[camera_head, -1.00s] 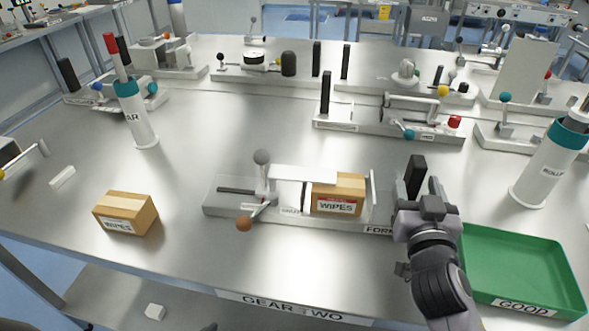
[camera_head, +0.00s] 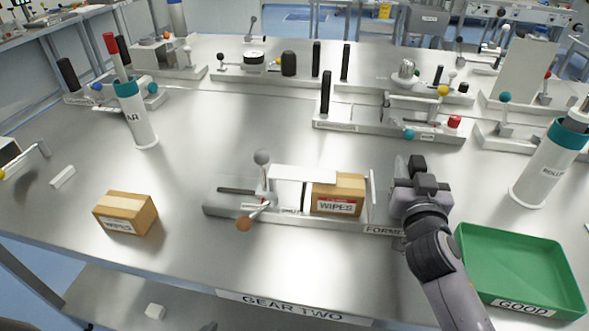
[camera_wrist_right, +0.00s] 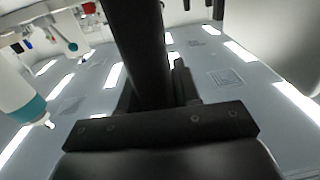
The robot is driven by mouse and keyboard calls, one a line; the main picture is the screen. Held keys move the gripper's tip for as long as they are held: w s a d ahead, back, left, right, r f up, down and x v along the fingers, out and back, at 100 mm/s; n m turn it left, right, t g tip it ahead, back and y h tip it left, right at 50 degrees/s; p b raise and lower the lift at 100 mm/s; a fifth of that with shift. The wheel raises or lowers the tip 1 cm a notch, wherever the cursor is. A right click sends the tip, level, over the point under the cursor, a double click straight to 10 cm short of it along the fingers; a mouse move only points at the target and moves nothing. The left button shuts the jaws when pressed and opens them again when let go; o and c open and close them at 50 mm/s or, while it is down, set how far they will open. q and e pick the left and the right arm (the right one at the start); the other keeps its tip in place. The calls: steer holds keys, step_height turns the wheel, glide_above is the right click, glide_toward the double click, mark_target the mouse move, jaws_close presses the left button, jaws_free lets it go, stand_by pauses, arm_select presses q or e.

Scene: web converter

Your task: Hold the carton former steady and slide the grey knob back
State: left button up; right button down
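The carton former (camera_head: 285,217) is a long grey fixture in the middle of the table, with a carton marked WIPES (camera_head: 338,192) in it. The grey knob (camera_head: 262,157) stands upright on a stalk at the former's left part, beside a dark slot (camera_head: 237,190). A brown ball handle (camera_head: 244,223) sticks out in front. My right gripper (camera_head: 418,182) is at the former's right end, at the black upright post (camera_head: 417,162), whose lower part it hides. Whether its fingers are shut on the post cannot be told; dark bars fill the wrist view. My left gripper is not in view.
A second WIPES carton (camera_head: 125,213) sits on the table at the left. A green tray marked GOOD (camera_head: 525,302) is at the right front. White cylinders (camera_head: 140,125) stand left and right (camera_head: 535,175).

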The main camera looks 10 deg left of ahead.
stand_by(0.3)
steer(key=shift+r, duration=0.25)
arm_select(q)
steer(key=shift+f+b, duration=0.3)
steer(key=shift+b, duration=0.05)
arm_select(e)
steer(key=shift+f, duration=0.4)
steer(key=shift+s+f, duration=0.1)
steer(key=shift+f, duration=0.05)
